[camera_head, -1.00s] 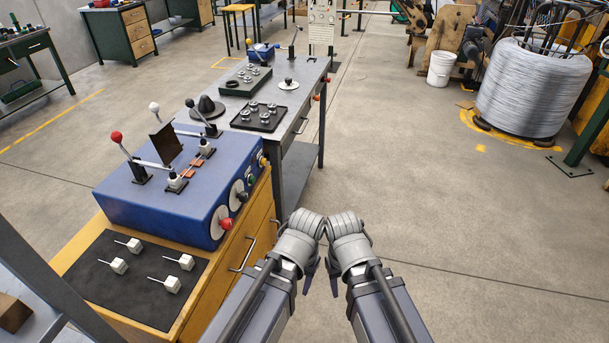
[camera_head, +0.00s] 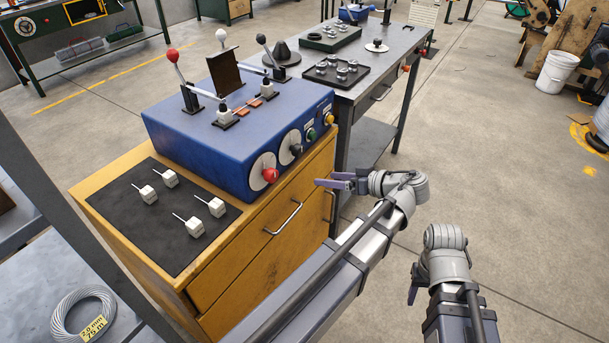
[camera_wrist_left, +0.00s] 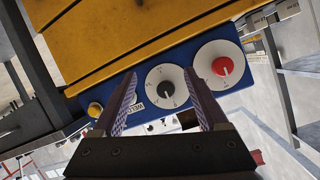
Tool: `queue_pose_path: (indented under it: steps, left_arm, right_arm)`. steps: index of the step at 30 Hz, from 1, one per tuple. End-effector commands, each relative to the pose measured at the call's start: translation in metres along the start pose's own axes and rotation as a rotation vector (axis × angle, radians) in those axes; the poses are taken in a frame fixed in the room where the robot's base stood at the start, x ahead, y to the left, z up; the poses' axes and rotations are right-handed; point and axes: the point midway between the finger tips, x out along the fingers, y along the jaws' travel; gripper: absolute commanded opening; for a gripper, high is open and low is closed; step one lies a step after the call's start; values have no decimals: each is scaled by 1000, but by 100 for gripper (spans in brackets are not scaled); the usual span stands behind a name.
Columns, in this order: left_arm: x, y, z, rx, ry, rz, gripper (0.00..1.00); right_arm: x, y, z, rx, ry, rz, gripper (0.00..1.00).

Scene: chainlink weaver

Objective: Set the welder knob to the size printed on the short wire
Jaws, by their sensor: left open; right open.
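The blue welder (camera_head: 205,150) stands on a yellow wooden cabinet. Its front carries a red knob (camera_head: 270,175) and a black knob (camera_head: 296,149), each on a white dial. Both dials also show in the left wrist view, the black knob (camera_wrist_left: 167,90) between the fingers and the red knob (camera_wrist_left: 222,66) right of them. Dial marks are too small to read. My left gripper (camera_head: 333,184) is open and empty, in front of the welder, apart from the knobs. My right gripper (camera_head: 413,290) is open and empty at lower right. I cannot identify the short wire.
Several white blocks with thin pins lie on a black mat (camera_head: 182,246) on the cabinet (camera_head: 245,240). A wire coil (camera_head: 85,315) labelled 2.0 mm, 75 m lies at lower left. Behind stands a grey bench (camera_head: 400,70) with a black tray (camera_head: 335,80).

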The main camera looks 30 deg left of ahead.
Motion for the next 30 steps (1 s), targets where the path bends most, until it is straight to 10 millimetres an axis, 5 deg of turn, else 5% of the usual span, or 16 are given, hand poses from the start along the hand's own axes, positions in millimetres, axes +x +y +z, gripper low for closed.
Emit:
queue_pose_path:
  steps: [1,7,17,30]
  left_arm:
    - [11,12,2,-105,73,-34,76]
    - [18,14,-30,-421,306,-89,76]
    - [18,11,-44,-526,388,-92,76]
    - [74,0,-64,-523,386,-93,76]
  right_arm:
    - [26,-2,-2,0,0,0,50]
    - [52,-5,-3,0,0,0,50]
    - [56,-5,-3,0,0,0,50]
    - [56,-5,-3,0,0,0,50]
